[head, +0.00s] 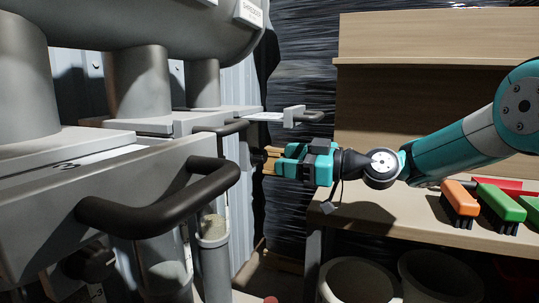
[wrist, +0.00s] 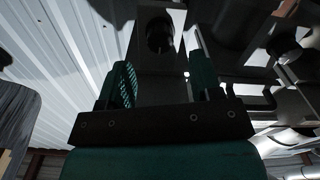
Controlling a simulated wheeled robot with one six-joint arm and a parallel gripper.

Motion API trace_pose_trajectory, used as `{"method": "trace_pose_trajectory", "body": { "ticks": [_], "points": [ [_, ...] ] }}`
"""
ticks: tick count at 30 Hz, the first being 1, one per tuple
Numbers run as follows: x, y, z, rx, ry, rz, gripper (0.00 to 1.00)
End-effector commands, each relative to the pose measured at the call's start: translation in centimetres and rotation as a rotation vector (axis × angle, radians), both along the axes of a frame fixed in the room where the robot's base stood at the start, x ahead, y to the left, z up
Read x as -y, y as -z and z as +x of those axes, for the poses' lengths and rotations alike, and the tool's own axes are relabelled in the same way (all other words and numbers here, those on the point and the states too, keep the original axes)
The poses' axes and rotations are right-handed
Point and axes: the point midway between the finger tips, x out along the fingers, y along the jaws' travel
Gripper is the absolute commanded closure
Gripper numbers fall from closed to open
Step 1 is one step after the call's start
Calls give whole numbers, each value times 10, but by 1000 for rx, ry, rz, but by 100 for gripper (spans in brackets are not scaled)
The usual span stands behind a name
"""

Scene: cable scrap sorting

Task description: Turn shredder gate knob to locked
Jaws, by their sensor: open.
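My gripper (head: 270,160) reaches in from the right in the head view, its fingers pointing left at the side of a grey machine housing (head: 190,130). The fingers are apart, with nothing held between them. In the wrist view a dark round knob (wrist: 160,34) sits on a dark panel, in line with the gap between the gripper's fingers (wrist: 163,62). I cannot tell whether the fingers reach around it. In the head view the knob is mostly hidden by the gripper and housing. Its setting and markings cannot be read.
A dark bar handle (head: 165,205) juts from the nearest housing, and another dark handle (head: 308,117) stands just above my gripper. A wooden bench (head: 400,215) at right holds an orange brush (head: 459,198) and a green brush (head: 500,201). Pale bins (head: 358,280) stand beneath.

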Motion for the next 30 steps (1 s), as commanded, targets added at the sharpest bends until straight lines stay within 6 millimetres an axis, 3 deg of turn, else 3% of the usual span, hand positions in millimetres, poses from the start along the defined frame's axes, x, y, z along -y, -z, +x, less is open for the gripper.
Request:
{"method": "trace_pose_trajectory", "body": {
  "ticks": [3, 7, 19, 26, 30],
  "points": [
    [-21, 0, 7, 1, -3, 0, 42],
    [-35, -1, 12, 1, -1, 0, 42],
    [-43, 0, 16, 0, 1, 0, 42],
    [-43, 0, 16, 0, 1, 0, 91],
    [-42, -1, 16, -2, 1, 1, 91]
  ]
}}
